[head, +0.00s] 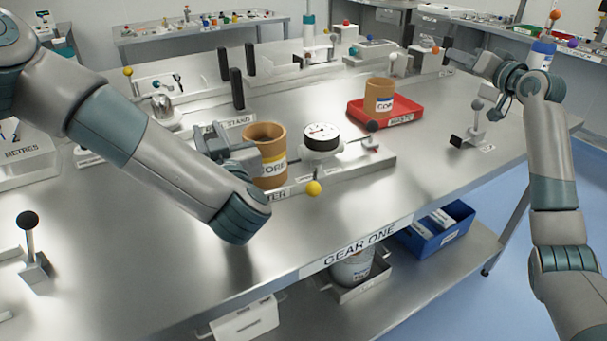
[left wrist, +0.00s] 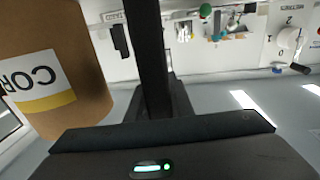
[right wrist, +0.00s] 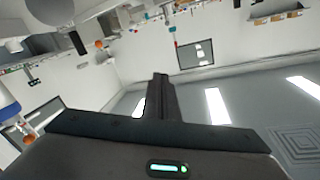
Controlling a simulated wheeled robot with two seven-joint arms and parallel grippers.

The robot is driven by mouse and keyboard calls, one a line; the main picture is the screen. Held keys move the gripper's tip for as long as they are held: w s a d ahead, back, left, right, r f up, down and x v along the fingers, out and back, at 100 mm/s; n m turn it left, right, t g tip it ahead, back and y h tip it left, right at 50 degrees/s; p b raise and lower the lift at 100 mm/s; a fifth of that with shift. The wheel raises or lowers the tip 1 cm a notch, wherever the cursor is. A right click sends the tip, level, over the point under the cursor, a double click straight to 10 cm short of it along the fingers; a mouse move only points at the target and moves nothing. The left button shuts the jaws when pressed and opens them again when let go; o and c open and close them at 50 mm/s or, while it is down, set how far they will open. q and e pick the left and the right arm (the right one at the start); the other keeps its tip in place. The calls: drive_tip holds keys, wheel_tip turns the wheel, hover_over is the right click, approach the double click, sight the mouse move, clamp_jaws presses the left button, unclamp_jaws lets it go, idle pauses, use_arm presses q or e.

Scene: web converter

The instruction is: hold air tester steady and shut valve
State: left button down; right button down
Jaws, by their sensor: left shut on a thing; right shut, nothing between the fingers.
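The air tester is a pale base (head: 350,168) on the steel table, its label partly hidden and ending in "TER". It bears a brown core (head: 268,142) and a round white-faced gauge (head: 322,137). A yellow ball knob (head: 313,188) shows at its front edge and a dark ball lever (head: 372,127) at its right end; I cannot tell which is the valve. The core (left wrist: 60,70) is close by. My right gripper (head: 462,58) is shut and empty, above the table's right side.
A red tray (head: 408,118) labelled "WASTE" holds another core (head: 379,95). A small lever stand (head: 476,125) is on the right, and another black-knobbed lever (head: 32,245) on the left. Black posts (head: 237,88) stand behind my left gripper.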

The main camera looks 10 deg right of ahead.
drive_tip(key=a+n+g+y, duration=0.3)
drive_tip(key=a+n+y, duration=0.1)
drive_tip(key=a, duration=0.9)
drive_tip(key=n+g+y, duration=0.2)
drive_tip(key=n+g, duration=0.7)
drive_tip(key=g, duration=0.2)
hover_over(314, 180)
drive_tip(key=w+d, duration=0.2)
drive_tip(key=w, duration=0.4)
drive_tip(key=f, duration=0.4)
drive_tip(key=shift+s+a+f, duration=0.1)
drive_tip(key=shift+a+f, duration=0.1)
drive_tip(key=shift+a, duration=0.05)
drive_tip(key=s+f+n+g+h, duration=0.1)
drive_tip(key=s+n+h, duration=0.3)
drive_tip(key=s, duration=0.4)
drive_tip(key=shift+s+a+f+g+h, duration=0.3)
drive_tip(key=shift+s+f+g+h, duration=0.1)
drive_tip(key=shift+g+h, duration=0.25)
drive_tip(key=shift+x, duration=4.95)
